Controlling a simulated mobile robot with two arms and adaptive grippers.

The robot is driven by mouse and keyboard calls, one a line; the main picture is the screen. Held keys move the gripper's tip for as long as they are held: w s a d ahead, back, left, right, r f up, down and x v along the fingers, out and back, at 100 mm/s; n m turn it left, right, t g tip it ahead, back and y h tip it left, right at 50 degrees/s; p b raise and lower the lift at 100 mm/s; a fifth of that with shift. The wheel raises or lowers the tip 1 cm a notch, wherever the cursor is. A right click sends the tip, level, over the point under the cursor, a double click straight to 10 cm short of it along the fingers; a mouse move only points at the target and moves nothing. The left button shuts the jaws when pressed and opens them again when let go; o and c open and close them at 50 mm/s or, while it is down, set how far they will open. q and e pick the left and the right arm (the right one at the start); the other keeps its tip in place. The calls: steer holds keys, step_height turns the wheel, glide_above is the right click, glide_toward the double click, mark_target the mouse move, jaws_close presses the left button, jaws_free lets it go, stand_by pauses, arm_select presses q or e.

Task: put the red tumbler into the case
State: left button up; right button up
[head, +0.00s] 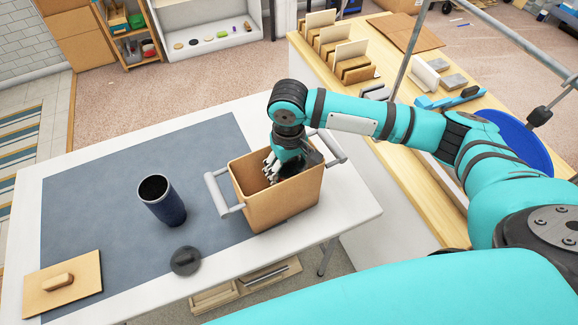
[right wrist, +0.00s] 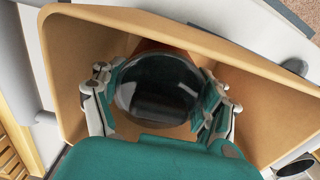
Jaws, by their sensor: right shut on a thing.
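The tan case (head: 262,208) stands open on the table, with a pale bar handle at each end. My right gripper (head: 280,172) reaches down inside it. In the right wrist view, my right gripper (right wrist: 160,100) is shut around a round thing with a dark, glossy top (right wrist: 158,85). A reddish-brown strip (right wrist: 152,46) shows behind that top, which fits the red tumbler. Most of its body is hidden by the dark top and fingers, and I cannot tell whether it touches the case floor. The case's inner wall (right wrist: 72,70) surrounds the gripper. My left gripper is not in view.
A dark blue tumbler (head: 168,208) stands open on the grey mat (head: 90,200), left of the case. A dark round lid (head: 186,261) lies in front. A tan board with a knob (head: 85,281) lies front left. A wooden counter (head: 400,150) stands behind right.

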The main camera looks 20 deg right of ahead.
steer(key=shift+f, duration=0.1)
steer(key=o, duration=1.5)
step_height(320, 180, up, 12)
steer(key=shift+r+b, duration=0.1)
steer(key=shift+b, duration=0.75)
